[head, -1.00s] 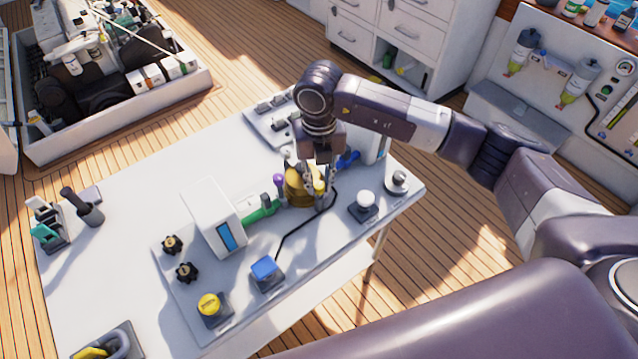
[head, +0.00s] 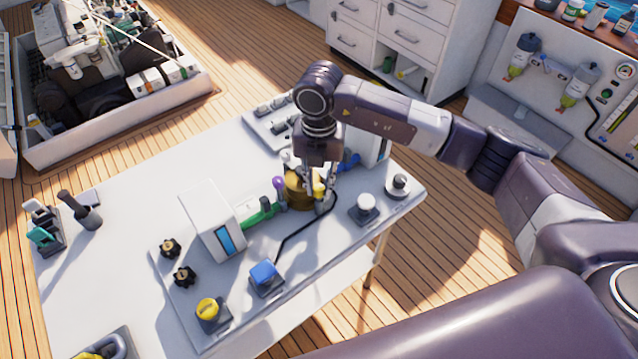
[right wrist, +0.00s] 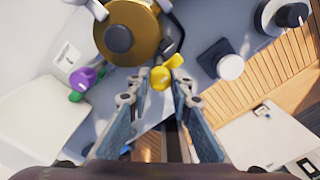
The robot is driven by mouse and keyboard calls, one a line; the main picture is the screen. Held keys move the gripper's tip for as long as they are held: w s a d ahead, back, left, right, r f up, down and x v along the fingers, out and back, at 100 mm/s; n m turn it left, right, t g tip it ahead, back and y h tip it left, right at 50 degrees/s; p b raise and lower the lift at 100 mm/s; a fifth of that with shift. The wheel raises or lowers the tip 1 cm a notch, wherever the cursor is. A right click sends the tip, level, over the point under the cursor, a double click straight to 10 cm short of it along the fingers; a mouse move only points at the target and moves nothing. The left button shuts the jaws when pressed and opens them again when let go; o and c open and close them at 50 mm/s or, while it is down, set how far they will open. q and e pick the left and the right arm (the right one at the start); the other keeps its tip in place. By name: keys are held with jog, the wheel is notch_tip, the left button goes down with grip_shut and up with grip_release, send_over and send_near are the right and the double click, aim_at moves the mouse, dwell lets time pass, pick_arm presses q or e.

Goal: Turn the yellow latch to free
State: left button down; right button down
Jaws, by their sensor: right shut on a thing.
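The yellow latch (head: 319,190) is on the right side of a round brass housing (head: 299,194) on the white bench. In the right wrist view the yellow latch (right wrist: 160,77) lies between my fingertips, beside the brass disc (right wrist: 128,32) with its dark hub. My right gripper (head: 320,184) reaches down from above and is shut on the latch. It also shows in the right wrist view (right wrist: 157,86), with a finger on each side of the yellow part. The fingers partly cover the latch in the head view. My left gripper is not in view.
Close by are a purple-topped lever (head: 279,183), a green pipe (head: 258,213), a white box (head: 211,222), a white knob (head: 366,202) and a black cable (head: 283,245). A separate yellow knob (head: 208,309) and blue button (head: 263,272) stand nearer.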

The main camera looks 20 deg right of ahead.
aim_at(319, 187)
jog(key=c, duration=1.7)
grip_release()
jog(key=shift+c, duration=0.2)
jog(key=shift+r, duration=0.1)
notch_tip(319, 187, up, 12)
